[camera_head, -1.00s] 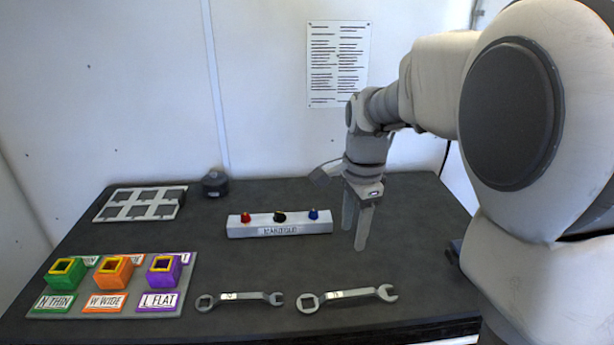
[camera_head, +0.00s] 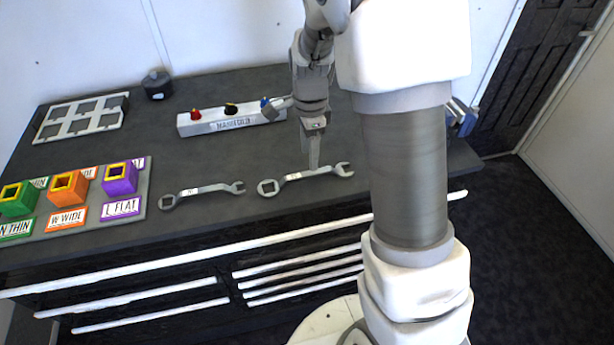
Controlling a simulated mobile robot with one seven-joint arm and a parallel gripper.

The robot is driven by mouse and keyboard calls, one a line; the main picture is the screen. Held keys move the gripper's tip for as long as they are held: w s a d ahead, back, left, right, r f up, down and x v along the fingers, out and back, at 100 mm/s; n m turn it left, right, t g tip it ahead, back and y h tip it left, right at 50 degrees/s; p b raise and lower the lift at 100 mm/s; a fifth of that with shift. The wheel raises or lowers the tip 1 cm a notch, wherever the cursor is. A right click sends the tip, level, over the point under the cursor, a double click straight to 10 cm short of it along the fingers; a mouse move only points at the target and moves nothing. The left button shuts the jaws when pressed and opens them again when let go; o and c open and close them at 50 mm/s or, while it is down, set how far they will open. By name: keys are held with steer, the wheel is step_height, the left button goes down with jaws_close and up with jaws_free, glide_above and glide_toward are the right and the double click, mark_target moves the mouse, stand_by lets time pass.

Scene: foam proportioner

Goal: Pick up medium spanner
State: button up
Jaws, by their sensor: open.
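Two grey double-ended spanners lie flat on the dark bench top. The right spanner (camera_head: 325,171) is slightly larger, with a ring end at left and an open jaw at right. The left spanner (camera_head: 203,190) lies beside it, apart. Each has a small white label too small to read, so I cannot tell which is the medium one. My gripper (camera_head: 313,165) points down over the middle of the right spanner, open, its fingers nearly in line with each other in this view. The fingertips overlap the shaft in the picture; whether they straddle or touch it is hidden.
A white manifold block (camera_head: 232,121) with coloured knobs stands behind the spanners. A grey board (camera_head: 142,190) with green, orange and purple sockets is at left. A white grid tray (camera_head: 118,101) and a dark round pot (camera_head: 157,86) are further back. The bench's front edge is close to the spanners.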

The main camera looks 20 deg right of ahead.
mark_target(309, 173)
steer(key=shift+s+a+f, duration=0.1)
steer(key=shift+f, duration=1.25)
steer(key=shift+s+f, duration=0.1)
steer(key=shift+f, duration=1.25)
jaws_close()
